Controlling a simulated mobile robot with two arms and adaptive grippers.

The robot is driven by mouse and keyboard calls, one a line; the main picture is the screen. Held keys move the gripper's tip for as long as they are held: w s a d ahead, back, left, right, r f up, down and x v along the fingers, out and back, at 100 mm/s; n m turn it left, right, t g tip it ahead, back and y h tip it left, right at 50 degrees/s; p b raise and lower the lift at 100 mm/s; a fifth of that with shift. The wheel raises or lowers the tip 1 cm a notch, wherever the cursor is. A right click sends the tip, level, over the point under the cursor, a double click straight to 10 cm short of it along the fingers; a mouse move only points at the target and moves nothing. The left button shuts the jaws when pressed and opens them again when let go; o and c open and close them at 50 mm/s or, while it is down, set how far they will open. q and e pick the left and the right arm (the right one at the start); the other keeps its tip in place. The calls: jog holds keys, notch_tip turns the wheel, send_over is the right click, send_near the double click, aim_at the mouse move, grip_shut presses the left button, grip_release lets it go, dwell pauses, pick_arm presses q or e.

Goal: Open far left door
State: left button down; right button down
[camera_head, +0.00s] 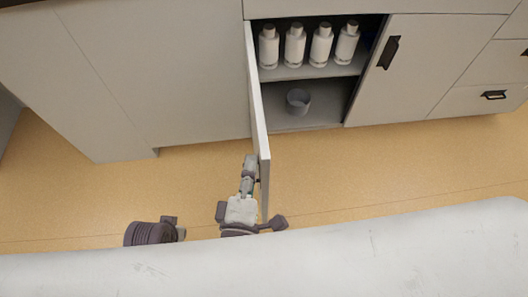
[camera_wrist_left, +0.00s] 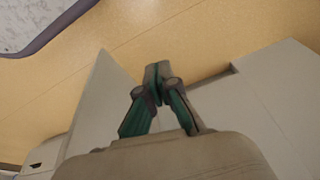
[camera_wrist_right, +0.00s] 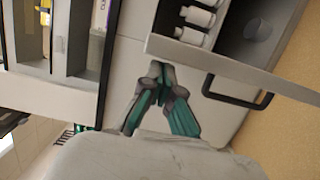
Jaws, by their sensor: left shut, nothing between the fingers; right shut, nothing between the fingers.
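The far left door (camera_head: 257,110) is a grey panel that stands swung out from the cabinet, seen nearly edge-on in the head view. It also shows in the right wrist view (camera_wrist_right: 225,68), with a black bar handle (camera_wrist_right: 235,92) on its outer side. My right gripper (camera_head: 250,162) is beside the door's outer left side, near its free end. Its fingers are shut and empty in the right wrist view (camera_wrist_right: 158,75); whether they touch the door is unclear. My left gripper (camera_wrist_left: 156,76) is shut and empty; the head view mainly shows its dark wrist, left of the right arm.
The open cabinet holds several white bottles (camera_head: 295,47) on its upper shelf and a grey cup (camera_head: 298,101) below. A closed door with a black handle (camera_head: 389,52) is to the right. Drawers (camera_head: 485,97) stand beyond it. The tan floor (camera_head: 370,170) is clear before the cabinets.

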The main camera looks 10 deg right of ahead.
pick_arm(q)
jog(key=shift+w+d+r, duration=0.2)
jog(key=shift+r, duration=0.1)
pick_arm(e)
jog(key=shift+d, duration=0.15)
